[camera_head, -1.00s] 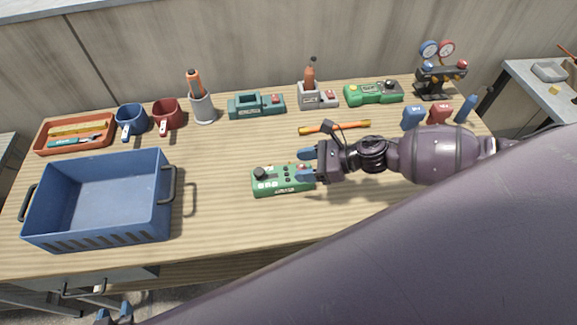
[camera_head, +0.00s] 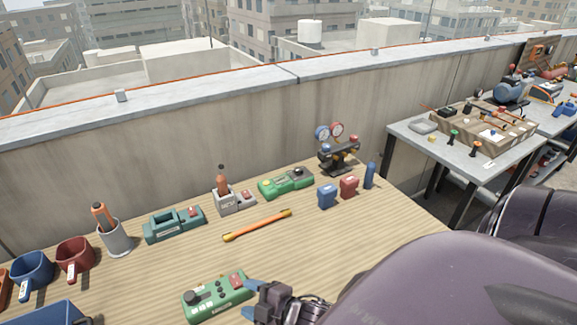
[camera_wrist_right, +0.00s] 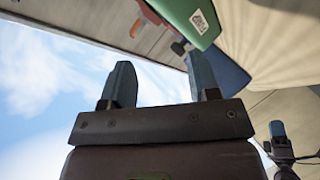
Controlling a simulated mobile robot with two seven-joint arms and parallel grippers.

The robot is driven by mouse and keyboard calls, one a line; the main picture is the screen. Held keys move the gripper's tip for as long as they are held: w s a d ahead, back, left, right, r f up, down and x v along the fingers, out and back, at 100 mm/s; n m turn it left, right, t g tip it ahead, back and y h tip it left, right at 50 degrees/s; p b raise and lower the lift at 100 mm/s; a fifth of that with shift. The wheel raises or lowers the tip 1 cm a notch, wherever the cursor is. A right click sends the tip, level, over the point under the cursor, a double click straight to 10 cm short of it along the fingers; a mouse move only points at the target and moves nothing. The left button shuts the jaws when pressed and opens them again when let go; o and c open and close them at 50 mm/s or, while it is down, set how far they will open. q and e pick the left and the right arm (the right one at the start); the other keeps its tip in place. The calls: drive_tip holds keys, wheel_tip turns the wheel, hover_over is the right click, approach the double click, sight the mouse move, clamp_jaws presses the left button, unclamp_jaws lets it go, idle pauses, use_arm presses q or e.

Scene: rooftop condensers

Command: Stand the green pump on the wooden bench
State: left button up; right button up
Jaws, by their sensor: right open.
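A green device (camera_head: 216,298) with a black knob, dark buttons and a red patch lies on the wooden bench (camera_head: 330,245) at the near side, its controls facing up. It may be the pump. My right gripper (camera_head: 249,298) is open at its right end. In the right wrist view its two fingers (camera_wrist_right: 163,82) are apart, and a green body with a white label (camera_wrist_right: 190,18) shows beyond the right finger. A second green device (camera_head: 286,183) stands farther back. A dark gripper-like part (camera_wrist_right: 282,140), probably my left gripper, shows at the wrist view's lower right.
A teal device (camera_head: 174,223), a grey holder (camera_head: 232,200) and a gauge set (camera_head: 338,152) line the back. An orange stick (camera_head: 257,226) lies mid-bench. Mugs (camera_head: 75,258), a pen cup (camera_head: 115,238) and a blue crate (camera_head: 45,313) are left. A grey table (camera_head: 410,140) stands right.

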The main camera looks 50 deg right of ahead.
drive_tip(key=s+d+f+m+h, duration=0.1)
drive_tip(key=s+m, duration=0.1)
drive_tip(key=m, duration=0.2)
drive_tip(key=s+d+f+m+g+h, duration=0.1)
drive_tip(key=s+d+f+m, duration=0.1)
drive_tip(key=s+m, duration=0.1)
drive_tip(key=s+d+f+m+g+h, duration=0.1)
drive_tip(key=s+m, duration=0.1)
drive_tip(key=m, duration=0.3)
drive_tip(key=shift+s+d+f+h, duration=0.15)
drive_tip(key=shift+s+d+h, duration=0.05)
drive_tip(key=shift+d+h, duration=0.1)
